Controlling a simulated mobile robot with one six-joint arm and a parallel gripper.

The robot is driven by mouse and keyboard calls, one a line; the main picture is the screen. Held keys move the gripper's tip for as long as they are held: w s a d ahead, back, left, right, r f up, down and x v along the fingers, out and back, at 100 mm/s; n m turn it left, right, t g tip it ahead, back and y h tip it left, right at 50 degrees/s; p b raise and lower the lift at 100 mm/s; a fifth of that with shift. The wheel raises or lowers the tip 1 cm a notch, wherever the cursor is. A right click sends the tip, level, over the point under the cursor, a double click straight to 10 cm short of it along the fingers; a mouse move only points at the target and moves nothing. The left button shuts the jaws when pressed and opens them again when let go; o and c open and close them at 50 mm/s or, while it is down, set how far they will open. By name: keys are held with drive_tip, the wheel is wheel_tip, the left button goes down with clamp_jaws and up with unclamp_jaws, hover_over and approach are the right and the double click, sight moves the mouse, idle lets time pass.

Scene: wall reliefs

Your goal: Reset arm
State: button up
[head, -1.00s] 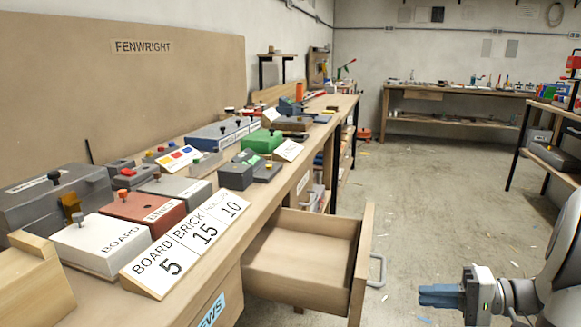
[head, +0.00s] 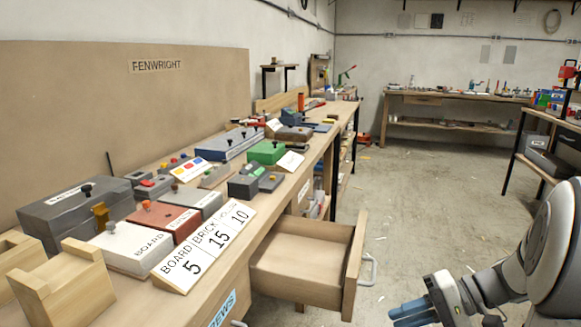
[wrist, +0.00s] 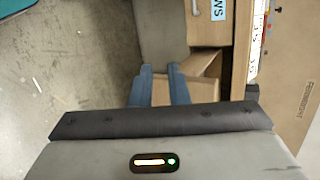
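My gripper (head: 400,312) is at the lower right of the head view, to the right of the open drawer, with its blue fingers pointing left and a little down. In the wrist view its two blue fingers (wrist: 159,88) stand apart with nothing held between them. My arm reaches in from the right edge of the head view and is bent.
The open, empty-looking drawer (head: 290,279) juts from the long workbench (head: 262,232) into the aisle. Its handle (head: 369,270) faces my gripper. Labelled boxes, including a white BOARD box (head: 125,247), crowd the bench top. The concrete floor (head: 420,210) is mostly clear.

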drive_tip(key=s+a+r+n+h+p, duration=0.1)
drive_tip(key=s+a+r+h+p, duration=0.1)
drive_tip(key=r+p, duration=0.5)
drive_tip(key=s+a+r+n+t+h+p, duration=0.1)
drive_tip(key=s+a+r+h+p, duration=0.1)
drive_tip(key=s+r+h+p, duration=0.2)
drive_tip(key=s+a+r+n+h+p, duration=0.1)
drive_tip(key=s+a+r+h+p, duration=0.1)
drive_tip(key=r+h+p, duration=0.4)
wheel_tip(320, 180, up, 5)
drive_tip(key=s+p, duration=0.1)
drive_tip(key=p, duration=0.4)
drive_tip(key=shift+s+a, duration=0.15)
drive_tip(key=shift+a, duration=0.2)
